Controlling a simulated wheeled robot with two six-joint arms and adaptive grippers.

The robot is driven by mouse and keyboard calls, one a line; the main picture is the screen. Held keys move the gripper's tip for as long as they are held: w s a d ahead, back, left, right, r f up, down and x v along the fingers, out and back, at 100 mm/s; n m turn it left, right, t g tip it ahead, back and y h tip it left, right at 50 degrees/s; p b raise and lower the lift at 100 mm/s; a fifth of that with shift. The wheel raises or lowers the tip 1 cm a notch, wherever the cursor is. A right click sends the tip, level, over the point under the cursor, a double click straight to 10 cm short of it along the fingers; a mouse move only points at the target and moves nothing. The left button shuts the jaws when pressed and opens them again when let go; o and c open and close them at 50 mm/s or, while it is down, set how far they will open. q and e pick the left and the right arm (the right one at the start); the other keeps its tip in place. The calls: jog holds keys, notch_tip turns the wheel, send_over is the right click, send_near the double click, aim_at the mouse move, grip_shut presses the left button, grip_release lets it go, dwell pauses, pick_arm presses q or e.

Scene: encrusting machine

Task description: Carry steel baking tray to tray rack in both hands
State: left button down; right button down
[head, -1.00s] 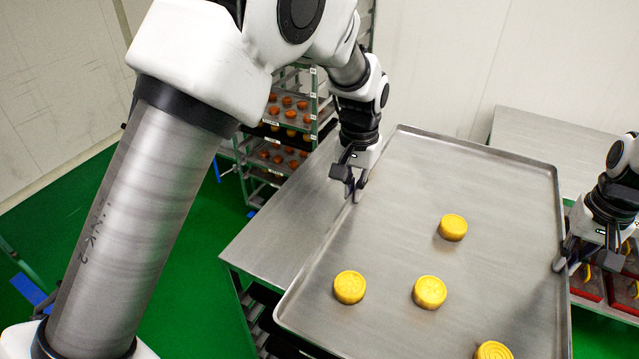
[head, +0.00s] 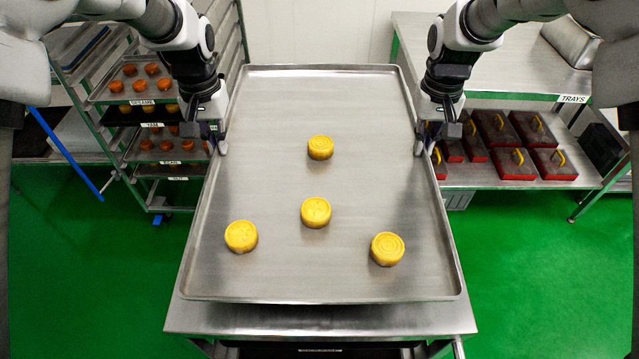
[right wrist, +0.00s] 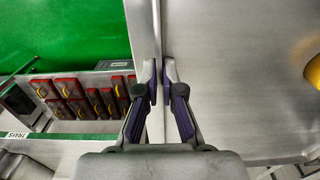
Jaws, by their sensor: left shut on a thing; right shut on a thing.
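The steel baking tray (head: 270,110) lies level in the middle of the head view, with several yellow round cakes (head: 316,212) on it. My left gripper (head: 220,146) is shut on its left rim. My right gripper (head: 422,148) is shut on its right rim; the right wrist view shows the fingers (right wrist: 160,82) on both sides of the rim. The tray is above a steel table (head: 320,320); I cannot tell whether they touch. The tray rack (head: 125,100) stands at the left, holding trays of orange-brown cakes, partly hidden by my left arm.
At the right a steel table (head: 500,65) labelled TRAYS has a lower shelf with several red boxes with yellow handles (head: 515,165). A metal container (head: 572,40) stands on its top. Green floor (head: 530,270) is free at both sides in front.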

aim_at(222, 160)
pick_arm(q)
jog(key=shift+r, duration=0.25)
pick_arm(e)
jog(key=shift+s+r, duration=0.1)
jog(key=shift+r, duration=0.1)
pick_arm(q)
jog(key=shift+f, duration=0.15)
